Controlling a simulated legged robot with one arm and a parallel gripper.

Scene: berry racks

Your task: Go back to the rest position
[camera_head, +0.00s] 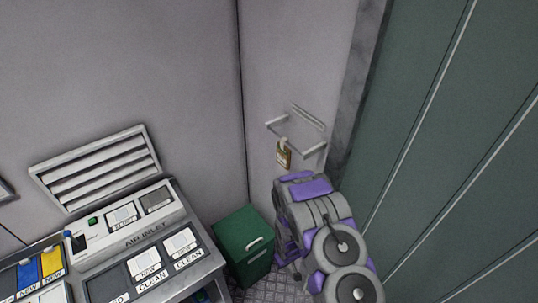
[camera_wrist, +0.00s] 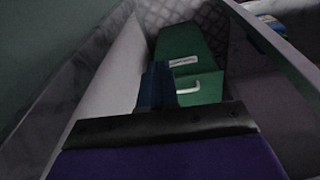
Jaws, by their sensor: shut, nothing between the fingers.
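My gripper (camera_wrist: 158,78) shows in the wrist view as dark blue fingers above a black bar and a purple body. The fingers are shut and hold nothing. In the head view my purple and grey arm is at the lower right, close to the corner. Its fingers cannot be made out there. A green box (camera_head: 243,248) with a light handle stands on the floor just left of the arm. It also shows beyond the fingers in the wrist view (camera_wrist: 203,88), apart from them as far as I can tell.
A wall rack (camera_head: 311,118) with a small hanging tag (camera_head: 283,155) is above my arm. A labelled console (camera_head: 128,243) stands at the lower left, below a vent (camera_head: 95,170). A green panelled wall (camera_head: 455,150) fills the right side. Patterned floor shows beside the green box.

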